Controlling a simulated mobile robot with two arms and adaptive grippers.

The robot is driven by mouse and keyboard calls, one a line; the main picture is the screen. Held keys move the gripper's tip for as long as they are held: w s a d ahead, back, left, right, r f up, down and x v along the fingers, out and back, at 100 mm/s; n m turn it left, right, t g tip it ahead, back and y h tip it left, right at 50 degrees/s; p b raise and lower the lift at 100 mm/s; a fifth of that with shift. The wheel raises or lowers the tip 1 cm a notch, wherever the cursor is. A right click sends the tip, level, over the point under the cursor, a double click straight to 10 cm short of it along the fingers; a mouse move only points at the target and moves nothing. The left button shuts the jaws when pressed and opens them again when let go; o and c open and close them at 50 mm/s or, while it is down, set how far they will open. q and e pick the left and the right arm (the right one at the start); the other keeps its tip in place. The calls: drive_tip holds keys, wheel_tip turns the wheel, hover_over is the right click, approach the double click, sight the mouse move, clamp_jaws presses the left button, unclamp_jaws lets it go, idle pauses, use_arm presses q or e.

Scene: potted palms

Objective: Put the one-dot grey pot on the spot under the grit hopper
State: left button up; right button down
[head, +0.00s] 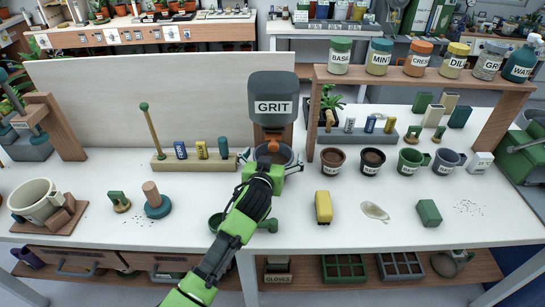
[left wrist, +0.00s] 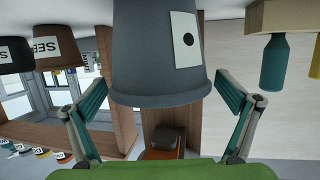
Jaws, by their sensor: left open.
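The one-dot grey pot (left wrist: 155,55) fills the upper middle of the left wrist view, which looks upside down; its white label bears one black dot. In the head view its rim (head: 286,154) shows below the grit hopper (head: 273,98), behind my left gripper (head: 270,172). My left gripper is open, its two fingers (left wrist: 162,100) spread to either side of the pot with gaps visible. The spot under the hopper is hidden by the pot and gripper. I cannot see my right gripper.
Several labelled pots (head: 372,160) stand right of the hopper. A yellow block (head: 323,207), a pale puddle (head: 375,211) and a green block (head: 428,212) lie in front of them. A wooden rack with bottles (head: 194,160) stands left.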

use_arm(q)
drive_tip(key=shift+s+r, duration=0.1)
drive_tip(key=shift+r, duration=0.05)
drive_tip(key=v, duration=1.1)
drive_tip(key=shift+s+r, duration=0.15)
drive_tip(key=shift+s, duration=0.25)
